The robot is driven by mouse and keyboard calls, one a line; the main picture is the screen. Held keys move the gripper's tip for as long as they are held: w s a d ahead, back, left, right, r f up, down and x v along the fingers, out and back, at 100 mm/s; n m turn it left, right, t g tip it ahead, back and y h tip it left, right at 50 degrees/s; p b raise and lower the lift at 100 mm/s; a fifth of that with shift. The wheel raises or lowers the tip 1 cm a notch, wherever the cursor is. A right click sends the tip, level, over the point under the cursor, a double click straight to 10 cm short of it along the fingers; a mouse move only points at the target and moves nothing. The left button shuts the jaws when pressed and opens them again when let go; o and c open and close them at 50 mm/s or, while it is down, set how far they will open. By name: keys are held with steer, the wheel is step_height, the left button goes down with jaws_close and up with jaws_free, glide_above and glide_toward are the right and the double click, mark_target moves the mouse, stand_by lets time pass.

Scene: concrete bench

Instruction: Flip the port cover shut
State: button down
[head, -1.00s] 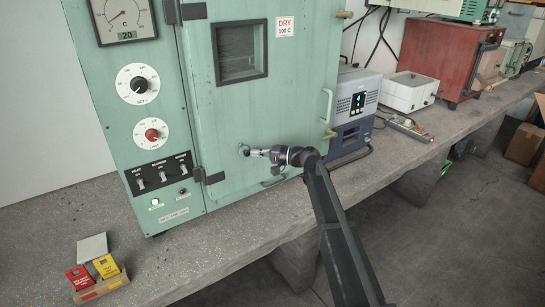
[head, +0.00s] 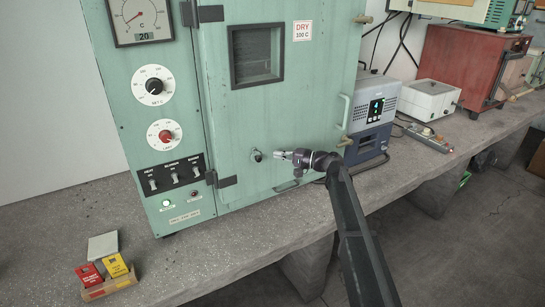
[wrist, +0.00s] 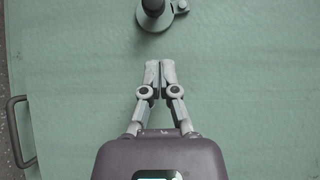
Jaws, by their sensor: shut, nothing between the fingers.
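The port (head: 257,155) is a small round fitting low on the green oven door (head: 300,100). In the wrist view the port (wrist: 154,16) is at the top edge, partly cut off. It shows a grey round flange with a dark round part at its middle and a small lug at its right. I cannot tell the cover apart clearly, nor whether it lies over the opening. My gripper (head: 279,154) is just right of the port, apart from it. In the wrist view my gripper (wrist: 160,64) has its fingertips together with nothing between them.
A bar handle (wrist: 16,132) stands out from the door at the left of the wrist view. A hinge (head: 222,181) is on the door's left edge, beside switches (head: 174,179). Red and yellow blocks (head: 103,270) lie on the concrete bench (head: 225,262). A blue-grey device (head: 375,110) stands at right.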

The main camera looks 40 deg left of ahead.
steer(key=v, duration=1)
steer(key=shift+r+p, duration=0.25)
steer(key=shift+p, duration=0.1)
steer(key=shift+d, duration=0.1)
steer(key=d+f+m+t+h+p, duration=0.1)
steer(key=d+f+t+h, duration=0.15)
steer(key=d, duration=0.95)
steer(key=d+f+m+t+h+p, duration=0.1)
steer(key=d+f+t+h+p, duration=0.2)
steer(key=d, duration=0.9)
steer(key=d+f+t+h, duration=0.1)
steer(key=d+f+h, duration=0.25)
steer(key=d, duration=0.95)
steer(key=s+d+f+m+h+p, duration=0.1)
steer(key=s+d+h, duration=0.2)
steer(key=d, duration=1.2)
steer(key=s+d+f+m+t+h+p, duration=0.1)
steer(key=s+d+h, duration=0.3)
steer(key=d, duration=1.1)
steer(key=s+m, duration=0.1)
steer(key=s, duration=0.2)
steer(key=shift+s+d+f+p, duration=0.2)
steer(key=shift+s+f+p, duration=0.05)
steer(key=shift+s+p, duration=0.15)
